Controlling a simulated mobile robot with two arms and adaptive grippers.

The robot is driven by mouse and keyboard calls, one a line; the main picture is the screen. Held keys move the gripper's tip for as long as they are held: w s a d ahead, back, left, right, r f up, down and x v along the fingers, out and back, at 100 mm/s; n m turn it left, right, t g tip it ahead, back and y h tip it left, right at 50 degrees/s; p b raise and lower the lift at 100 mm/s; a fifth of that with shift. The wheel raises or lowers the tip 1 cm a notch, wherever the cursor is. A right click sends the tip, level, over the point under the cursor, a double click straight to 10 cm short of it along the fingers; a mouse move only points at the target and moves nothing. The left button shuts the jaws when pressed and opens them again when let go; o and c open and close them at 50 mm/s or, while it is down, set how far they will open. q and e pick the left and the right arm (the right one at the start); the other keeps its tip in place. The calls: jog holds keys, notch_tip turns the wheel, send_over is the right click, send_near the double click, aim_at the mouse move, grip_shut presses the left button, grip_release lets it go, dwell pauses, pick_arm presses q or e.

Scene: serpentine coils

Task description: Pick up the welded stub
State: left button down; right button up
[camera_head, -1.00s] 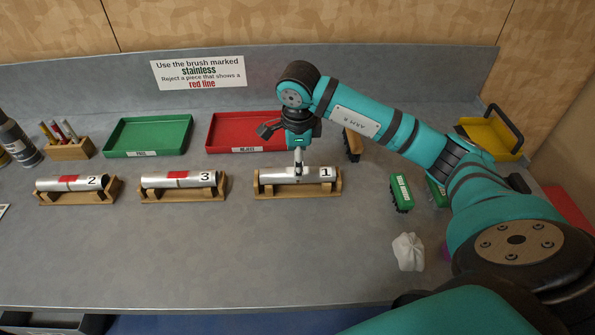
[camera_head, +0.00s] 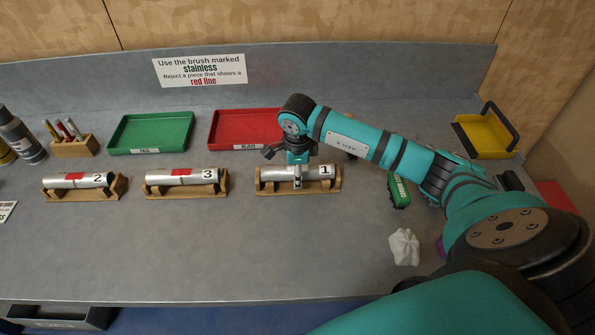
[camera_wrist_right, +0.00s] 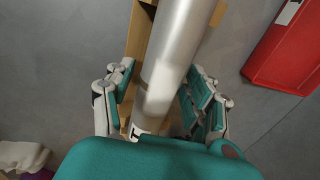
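The silver stub marked 1 (camera_head: 272,174) lies level in a wooden cradle (camera_head: 300,189) at the middle of the bench. My right gripper (camera_head: 298,182) points down at the middle of it. In the right wrist view the bare metal stub (camera_wrist_right: 172,55) runs between the two fingers of the right gripper (camera_wrist_right: 160,100). The fingers are open, one on each side, with small gaps visible beside the metal. Stub 2 (camera_head: 97,180) and stub 3 (camera_head: 205,175), each with a red band, lie in their own cradles to the left. My left gripper is not in view.
A green tray (camera_head: 150,151) and a red tray (camera_head: 225,144) stand behind the cradles. A green brush (camera_head: 399,191) and a crumpled white cloth (camera_head: 404,247) lie to the right. A yellow carrier (camera_head: 475,139) stands at the back right. The front middle of the bench is clear.

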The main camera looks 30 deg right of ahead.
grip_shut()
jog(key=shift+r, duration=0.1)
